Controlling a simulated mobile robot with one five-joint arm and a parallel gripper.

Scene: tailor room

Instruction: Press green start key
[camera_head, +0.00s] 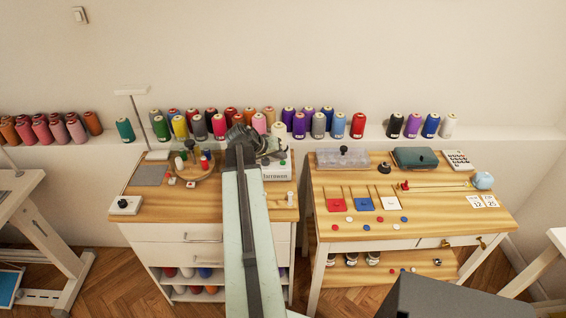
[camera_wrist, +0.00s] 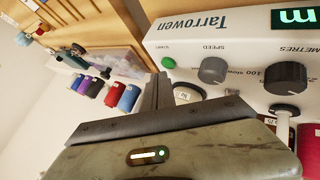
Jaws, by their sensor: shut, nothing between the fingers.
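The green start key (camera_wrist: 168,62) is a small round button on the front of the white Tarrowen machine (camera_wrist: 215,38), beside a START label. The machine also shows in the head view (camera_head: 277,174), partly hidden behind my arm. My gripper (camera_wrist: 161,80) is shut and empty. In the wrist view its fingertips are just below the green key in the picture; I cannot tell whether they touch it.
A grey speed knob (camera_wrist: 213,70) and a black metres knob (camera_wrist: 285,77) are beside the key. Thread spools (camera_head: 220,126) line the ledge behind. A white box with a black knob (camera_head: 124,205) stands at the table's left. The second table (camera_head: 400,228) holds coloured squares and small items.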

